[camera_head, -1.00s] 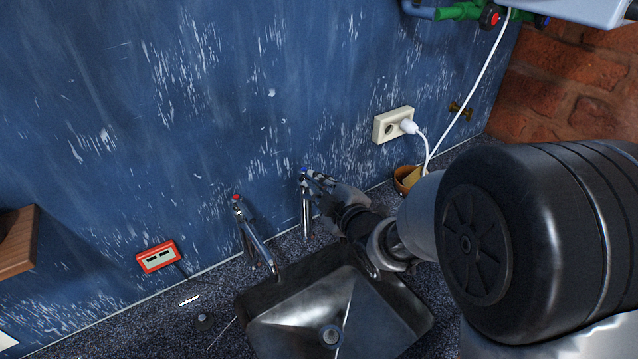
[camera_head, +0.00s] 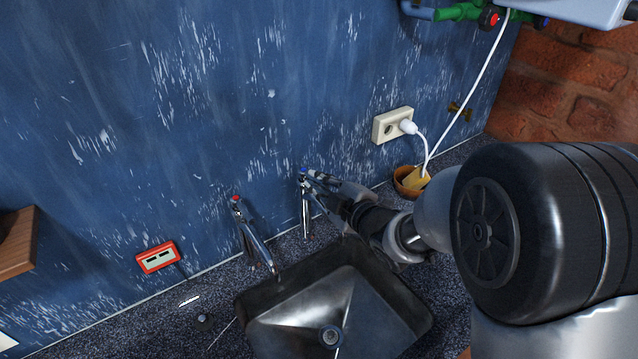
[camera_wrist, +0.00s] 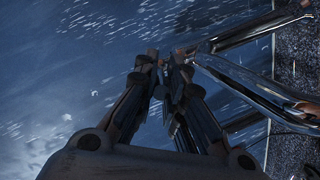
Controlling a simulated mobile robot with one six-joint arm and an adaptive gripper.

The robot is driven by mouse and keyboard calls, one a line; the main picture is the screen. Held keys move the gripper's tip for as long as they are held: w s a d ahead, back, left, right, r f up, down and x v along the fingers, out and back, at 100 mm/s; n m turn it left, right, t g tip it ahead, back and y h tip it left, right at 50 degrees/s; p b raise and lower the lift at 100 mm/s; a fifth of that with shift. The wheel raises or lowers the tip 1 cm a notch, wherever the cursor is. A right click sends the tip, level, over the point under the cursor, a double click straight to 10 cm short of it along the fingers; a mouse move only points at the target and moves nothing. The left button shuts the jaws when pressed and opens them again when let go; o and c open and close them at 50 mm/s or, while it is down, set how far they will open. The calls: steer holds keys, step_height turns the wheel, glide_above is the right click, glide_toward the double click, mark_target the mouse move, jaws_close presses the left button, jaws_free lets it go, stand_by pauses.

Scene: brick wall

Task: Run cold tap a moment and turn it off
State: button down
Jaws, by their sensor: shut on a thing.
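The cold tap (camera_head: 306,215) is chrome with a blue-marked top (camera_head: 303,172) and stands at the wall behind the sink. My gripper (camera_head: 313,178) is at this top from the right, its fingers shut on the handle. My forearm hides much of the spout. In the wrist view my gripper's fingertips (camera_wrist: 163,62) are close together, chrome tap parts lie just right of them, and the gripped part is hidden. A second chrome tap (camera_head: 254,240) with a red-marked top stands to the left, apart from my gripper. I cannot tell whether water runs.
The dark metal sink (camera_head: 290,335) lies below the taps. A red device (camera_head: 158,257) is on the wall at left. A socket (camera_head: 387,126) with a white plug and cord, and a brown pot (camera_head: 404,188) with a yellow item, are at right.

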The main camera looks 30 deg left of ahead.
steer(key=shift+w+d+n+g+y+p, duration=0.1)
steer(key=shift+w+n+g+y+p, duration=0.4)
steer(key=shift+n+g, duration=0.6)
steer(key=shift+w+d+n+g+y+p, duration=0.15)
steer(key=shift+w+n+g+p, duration=0.4)
steer(key=shift+n+g+p, duration=0.55)
steer(key=shift+w+a+n+g+y+p, duration=0.1)
steer(key=shift+w+n+g+y+p, duration=0.35)
steer(key=shift+g, duration=0.95)
steer(key=c, duration=1.7)
jaws_free()
steer(key=shift+o, duration=0.2)
steer(key=v, duration=1.2)
steer(key=shift+w, duration=0.1)
